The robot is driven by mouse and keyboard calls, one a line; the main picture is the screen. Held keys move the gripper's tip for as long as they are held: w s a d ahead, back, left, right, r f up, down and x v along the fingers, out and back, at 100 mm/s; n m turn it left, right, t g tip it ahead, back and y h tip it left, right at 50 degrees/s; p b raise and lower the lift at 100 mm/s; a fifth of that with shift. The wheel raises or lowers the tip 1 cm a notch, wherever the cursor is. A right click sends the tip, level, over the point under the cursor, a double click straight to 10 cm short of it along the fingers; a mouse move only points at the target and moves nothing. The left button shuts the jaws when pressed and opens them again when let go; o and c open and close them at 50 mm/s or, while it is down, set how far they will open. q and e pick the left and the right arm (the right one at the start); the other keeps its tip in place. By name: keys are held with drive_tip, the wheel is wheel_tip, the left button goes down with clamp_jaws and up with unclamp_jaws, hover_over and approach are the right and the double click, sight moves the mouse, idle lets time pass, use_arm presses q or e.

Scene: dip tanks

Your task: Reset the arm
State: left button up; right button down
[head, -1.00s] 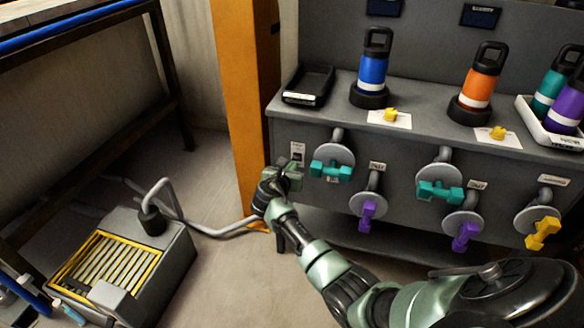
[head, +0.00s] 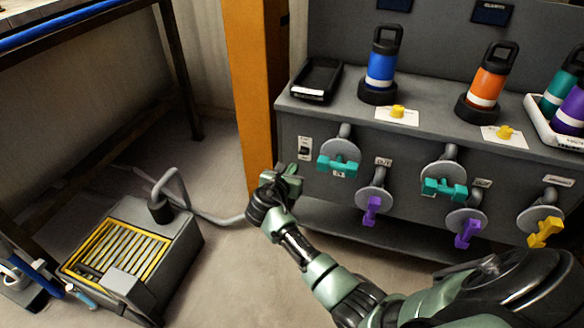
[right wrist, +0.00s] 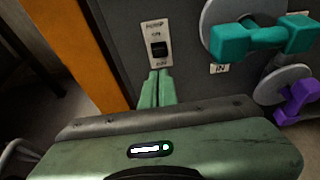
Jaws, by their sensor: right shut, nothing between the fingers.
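My right gripper (head: 290,174) is shut and empty at the left end of the grey tank bench's front. It also shows in the right wrist view (right wrist: 157,80), with its green fingertips together just below a black rocker switch (right wrist: 159,49) on a pale plate marked ON. A small gap appears between the fingertips and the rocker, but I cannot tell the depth. The switch (head: 305,149) shows in the head view, above and right of the gripper. My right arm reaches in from the lower right. My left gripper is out of view.
Teal-handled (head: 337,163), purple-handled (head: 371,209) and yellow-handled (head: 545,232) valves jut from the bench front. A blue bottle (head: 381,68), an orange bottle (head: 487,82) and a black tray (head: 317,79) stand on top. An orange post (head: 249,90) rises left. A grey unit with a yellow-framed grille (head: 117,250) sits on the floor.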

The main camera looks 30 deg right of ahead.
drive_tip(key=shift+s+a+r, duration=0.1)
drive_tip(key=shift+s+a, duration=0.1)
drive_tip(key=shift+a, duration=0.05)
idle(0.4)
